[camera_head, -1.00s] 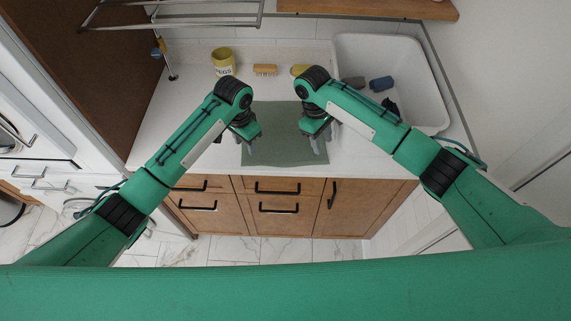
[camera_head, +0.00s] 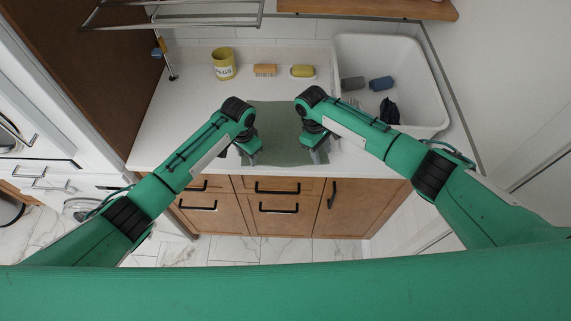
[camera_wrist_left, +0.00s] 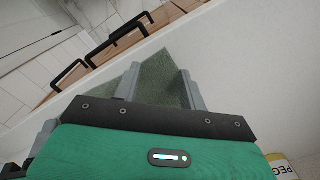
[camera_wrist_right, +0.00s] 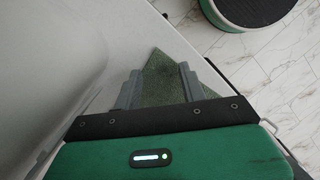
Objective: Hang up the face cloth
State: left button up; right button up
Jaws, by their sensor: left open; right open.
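The face cloth (camera_head: 278,130) is a grey-green cloth lying on the white counter near its front edge. My left gripper (camera_head: 248,158) is open over the cloth's front left part; in the left wrist view a corner of the cloth (camera_wrist_left: 157,78) shows between its fingers. My right gripper (camera_head: 318,155) is open at the cloth's front right part; in the right wrist view a cloth corner (camera_wrist_right: 161,78) shows between its fingers. Whether the fingers touch the cloth cannot be told. A metal rail rack (camera_head: 180,20) is at the upper left.
A yellow pot lettered PEGS (camera_head: 223,64), a wooden brush (camera_head: 265,70) and a yellow bar (camera_head: 302,71) stand along the back. A white basin (camera_head: 405,108) on the right holds dark rolled cloths (camera_head: 381,83). Drawers (camera_head: 277,197) are below the front edge.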

pick_arm(q)
jog(key=shift+f, duration=0.2)
pick_arm(e)
jog(key=shift+f, duration=0.25)
jog(key=shift+r, duration=0.1)
pick_arm(q)
grip_shut()
pick_arm(e)
grip_shut()
pick_arm(q)
jog(key=shift+a, duration=0.1)
